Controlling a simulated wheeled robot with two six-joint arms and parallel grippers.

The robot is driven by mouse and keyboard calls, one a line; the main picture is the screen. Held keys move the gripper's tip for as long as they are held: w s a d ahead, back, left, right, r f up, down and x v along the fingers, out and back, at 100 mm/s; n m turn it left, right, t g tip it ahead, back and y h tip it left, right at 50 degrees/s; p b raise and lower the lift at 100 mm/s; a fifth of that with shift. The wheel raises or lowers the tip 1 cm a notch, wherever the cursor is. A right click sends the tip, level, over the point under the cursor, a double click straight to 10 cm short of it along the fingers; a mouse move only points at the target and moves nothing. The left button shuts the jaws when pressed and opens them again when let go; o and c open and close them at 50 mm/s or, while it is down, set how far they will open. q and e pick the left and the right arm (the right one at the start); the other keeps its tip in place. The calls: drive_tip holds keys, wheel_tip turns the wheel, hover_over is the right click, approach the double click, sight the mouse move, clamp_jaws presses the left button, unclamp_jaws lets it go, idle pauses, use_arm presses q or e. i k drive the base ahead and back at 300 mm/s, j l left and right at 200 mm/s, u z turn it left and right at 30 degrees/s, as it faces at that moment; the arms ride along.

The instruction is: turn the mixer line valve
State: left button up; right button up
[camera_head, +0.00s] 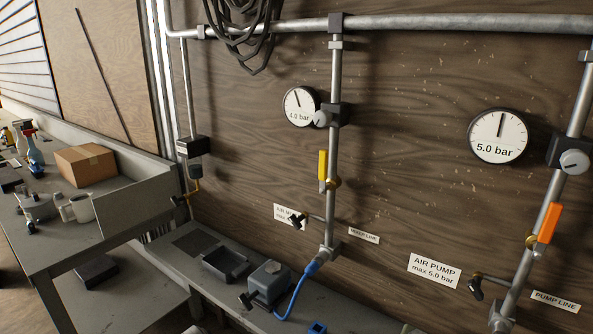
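The mixer line valve has a yellow lever (323,165) and a brass body (333,183) on the middle vertical pipe. The lever stands upright, roughly parallel to the pipe. A small label reading mixer line (364,235) is on the wall below it, right of the pipe. Above the valve, a round gauge (299,106) reads 4.0 bar, beside a regulator with a grey knob (322,118). A white sign (289,216), partly hidden by a black fitting, is left of the pipe. Neither of my grippers is in view.
The pump line at right has an orange lever (548,223) along its pipe and a gauge (498,136) reading 5.0 bar. A low shelf below the mixer line holds a grey device (269,281) with a blue hose (294,296). A cardboard box (85,164) is on the left bench.

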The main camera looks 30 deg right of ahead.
sight(324, 164)
drive_tip(key=k+z, duration=0.1)
drive_tip(key=z, duration=1)
